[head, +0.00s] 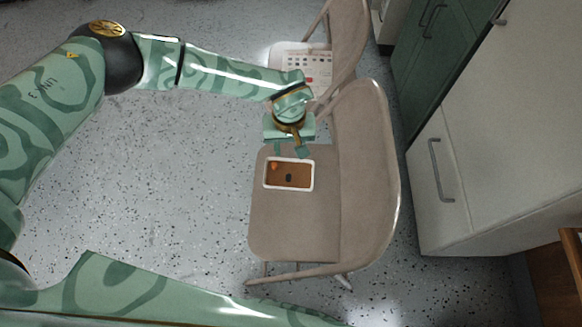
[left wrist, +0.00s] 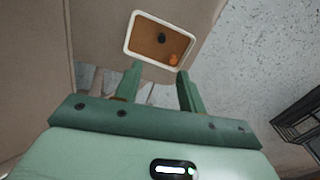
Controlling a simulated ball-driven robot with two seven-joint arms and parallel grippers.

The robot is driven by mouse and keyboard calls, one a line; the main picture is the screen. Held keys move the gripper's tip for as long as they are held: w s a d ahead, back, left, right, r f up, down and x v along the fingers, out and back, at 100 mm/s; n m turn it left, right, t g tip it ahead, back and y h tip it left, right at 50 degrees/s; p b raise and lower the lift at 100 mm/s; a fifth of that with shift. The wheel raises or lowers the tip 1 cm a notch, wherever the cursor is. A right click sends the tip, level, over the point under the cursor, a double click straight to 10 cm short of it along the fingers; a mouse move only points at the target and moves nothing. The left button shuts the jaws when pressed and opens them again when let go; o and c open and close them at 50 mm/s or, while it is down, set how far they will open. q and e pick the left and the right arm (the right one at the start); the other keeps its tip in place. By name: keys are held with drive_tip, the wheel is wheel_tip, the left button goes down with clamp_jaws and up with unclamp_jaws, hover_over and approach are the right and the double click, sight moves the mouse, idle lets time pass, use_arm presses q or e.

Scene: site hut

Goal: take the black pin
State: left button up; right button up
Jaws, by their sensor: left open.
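The black pin (head: 289,177) is a small dark piece on the brown floor of a shallow white-rimmed tray (head: 312,178). It also shows in the left wrist view (left wrist: 161,38), toward the tray's far side. The tray lies on the seat of a beige folding chair (head: 285,225). My left gripper (head: 288,152) is open and empty, above the seat by the tray's back edge, apart from the pin. In the left wrist view its two fingers (left wrist: 158,82) stand apart, with the tray beyond their tips. My right gripper is not in view.
A small orange piece (head: 275,166) shares the tray with the pin. The chair's backrest (head: 365,180) rises to the right. Another folding chair (head: 345,50) with a printed sheet (head: 306,66) stands behind. Cabinets (head: 470,130) line the right; speckled floor is open at left.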

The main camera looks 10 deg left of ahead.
use_arm(q)
drive_tip(key=b, duration=0.4)
hover_over(288, 176)
wheel_tip(288, 176, down, 11)
drive_tip(key=shift+d+r, duration=0.15)
drive_tip(key=shift+r, duration=0.05)
drive_tip(key=shift+s+f+b, duration=0.1)
drive_tip(key=shift+f+b, duration=0.5)
drive_tip(key=shift+f, duration=0.1)
wheel_tip(288, 176, down, 3)
drive_tip(key=shift+r+b, duration=0.15)
drive_tip(key=shift+b, duration=0.6)
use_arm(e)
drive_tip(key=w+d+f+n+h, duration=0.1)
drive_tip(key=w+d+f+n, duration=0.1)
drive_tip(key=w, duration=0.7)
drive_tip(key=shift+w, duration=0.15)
use_arm(q)
clamp_jaws()
